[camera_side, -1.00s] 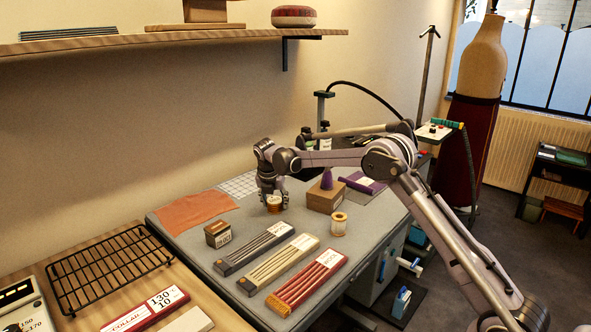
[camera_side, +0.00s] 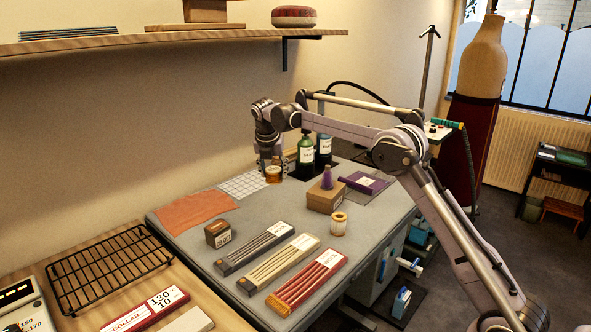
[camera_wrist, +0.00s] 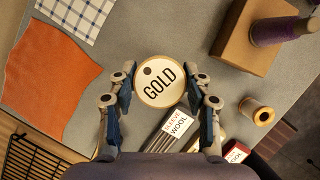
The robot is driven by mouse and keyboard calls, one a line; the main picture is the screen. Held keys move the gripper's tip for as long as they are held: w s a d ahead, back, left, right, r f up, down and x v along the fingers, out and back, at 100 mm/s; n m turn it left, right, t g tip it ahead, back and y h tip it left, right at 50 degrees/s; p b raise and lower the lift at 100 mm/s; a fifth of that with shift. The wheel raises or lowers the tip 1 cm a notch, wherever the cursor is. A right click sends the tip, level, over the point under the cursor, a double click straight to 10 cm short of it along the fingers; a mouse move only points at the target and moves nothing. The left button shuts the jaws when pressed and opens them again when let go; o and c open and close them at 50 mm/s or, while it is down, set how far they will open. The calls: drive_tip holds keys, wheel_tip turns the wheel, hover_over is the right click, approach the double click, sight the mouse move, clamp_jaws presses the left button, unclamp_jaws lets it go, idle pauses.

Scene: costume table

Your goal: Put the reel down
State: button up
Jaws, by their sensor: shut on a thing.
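The reel (camera_side: 273,175) is a small gold-coloured spool; in the wrist view its round white top (camera_wrist: 160,81) reads GOLD. My gripper (camera_side: 270,165) is shut on it, with one finger on each side in the wrist view (camera_wrist: 160,88). The reel is held upright above the grey table top (camera_side: 290,212), and in the side view it overlaps the edge of the checked cloth. The reel's underside and its exact height are hard to judge.
An orange cloth (camera_side: 196,212) and checked cloth (camera_side: 243,186) lie at the back. Long labelled boxes (camera_side: 268,248), a small box (camera_side: 218,234), another reel (camera_side: 339,224) and a cardboard box (camera_side: 325,199) with a purple cone stand around. Bottles (camera_side: 306,150) stand behind. Grey table between is bare.

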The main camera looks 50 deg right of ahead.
sight(274, 169)
wheel_tip(274, 169, up, 6)
drive_tip(key=shift+d+f, duration=0.1)
drive_tip(key=s+d+r+m+g, duration=0.1)
drive_tip(key=s+d+r+m, duration=0.15)
drive_tip(key=s+d, duration=1.4)
drive_tip(key=s+d+f+m+g, duration=0.1)
drive_tip(key=s+d+m, duration=0.15)
drive_tip(key=s, duration=0.85)
drive_tip(key=s+d+f+m, duration=0.1)
drive_tip(key=s+d+f, duration=0.15)
drive_tip(key=s, duration=0.75)
drive_tip(key=shift+h, duration=0.3)
drive_tip(key=w+a+f, duration=0.1)
drive_tip(key=w+f, duration=0.2)
drive_tip(key=w+a+f, duration=0.1)
drive_tip(key=w+f, duration=0.3)
drive_tip(key=w+a+f, duration=0.1)
drive_tip(key=w+f, duration=0.3)
drive_tip(key=shift+w+a+f, duration=0.15)
drive_tip(key=shift+w+a, duration=0.1)
drive_tip(key=shift+a, duration=0.05)
drive_tip(key=shift+f, duration=2)
drive_tip(key=shift+f, duration=0.15)
